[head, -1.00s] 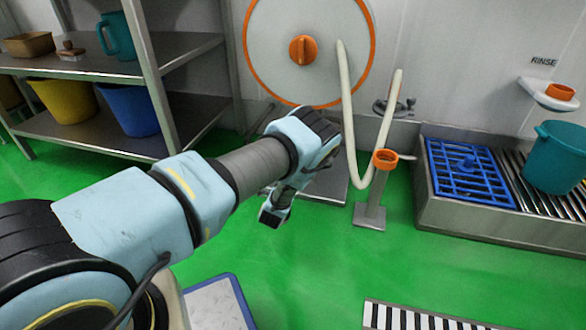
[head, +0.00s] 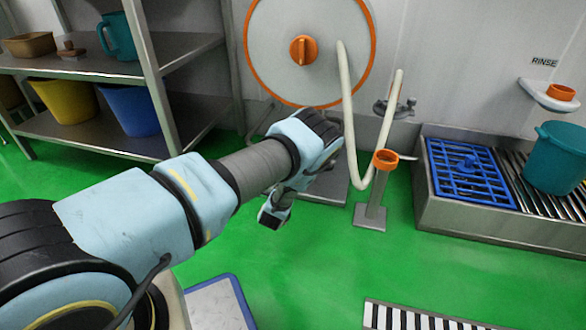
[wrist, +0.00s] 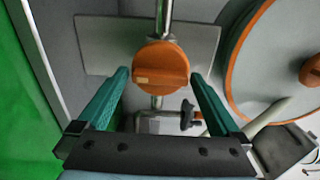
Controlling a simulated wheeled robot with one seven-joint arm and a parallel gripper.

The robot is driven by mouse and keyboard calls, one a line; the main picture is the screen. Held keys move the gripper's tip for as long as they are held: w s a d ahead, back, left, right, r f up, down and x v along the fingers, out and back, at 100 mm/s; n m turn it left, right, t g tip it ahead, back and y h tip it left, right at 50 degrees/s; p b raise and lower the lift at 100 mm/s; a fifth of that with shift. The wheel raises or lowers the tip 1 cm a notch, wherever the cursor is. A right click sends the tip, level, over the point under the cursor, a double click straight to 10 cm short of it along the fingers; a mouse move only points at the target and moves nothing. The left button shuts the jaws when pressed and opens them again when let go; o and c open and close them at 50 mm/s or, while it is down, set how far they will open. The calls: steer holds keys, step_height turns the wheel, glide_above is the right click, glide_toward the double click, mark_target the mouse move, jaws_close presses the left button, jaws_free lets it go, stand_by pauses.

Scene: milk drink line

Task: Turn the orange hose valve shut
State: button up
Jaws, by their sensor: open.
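The orange hose valve (wrist: 160,68) is a round knob with a raised bar and a pale mark on its left part. It sits on a metal pipe (wrist: 165,15) in front of a grey plate (wrist: 100,40). In the wrist view my gripper (wrist: 160,76) is open, with one teal finger on each side of the knob. Gaps show between the fingertips and the knob, and nothing is held. I cannot tell how deep the knob lies between the fingers. In the head view my arm hides the valve and the fingers.
A hose reel (head: 272,40) with an orange rim and hub is on the wall, its pale hose (head: 349,110) hanging down. An orange-topped stand (head: 375,195) stands on the floor. A sink with a blue grid (head: 455,185) is at right, shelving (head: 185,45) at left.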

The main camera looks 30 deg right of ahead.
steer(key=p+v, duration=0.3)
steer(key=v, duration=0.7)
steer(key=shift+a, duration=0.2)
steer(key=shift+s, duration=0.15)
steer(key=w+a+r+n+g+y+p, duration=0.1)
steer(key=w+a+r+n+g+y, duration=0.1)
steer(key=w+a+r+n+y, duration=0.9)
steer(key=a+r+n+g, duration=0.3)
steer(key=a+r+n, duration=0.4)
steer(key=a+r, duration=0.3)
steer(key=s+a+r+n+g+y+p, duration=0.1)
steer(key=s+a+r+n+g, duration=0.25)
steer(key=s+a+r, duration=0.6)
steer(key=s+a+r+n+g+p, duration=0.1)
steer(key=s+a+r+n+g, duration=0.4)
steer(key=s, duration=0.7)
step_height(320, 180, up, 39)
steer(key=a+t+p, duration=0.1)
steer(key=t+p, duration=0.1)
steer(key=p, duration=3.5)
steer(key=shift+s+a+m+p, duration=0.15)
steer(key=shift+s+m+p, duration=0.1)
steer(key=shift+m+p, duration=0.2)
steer(key=shift+r, duration=0.1)
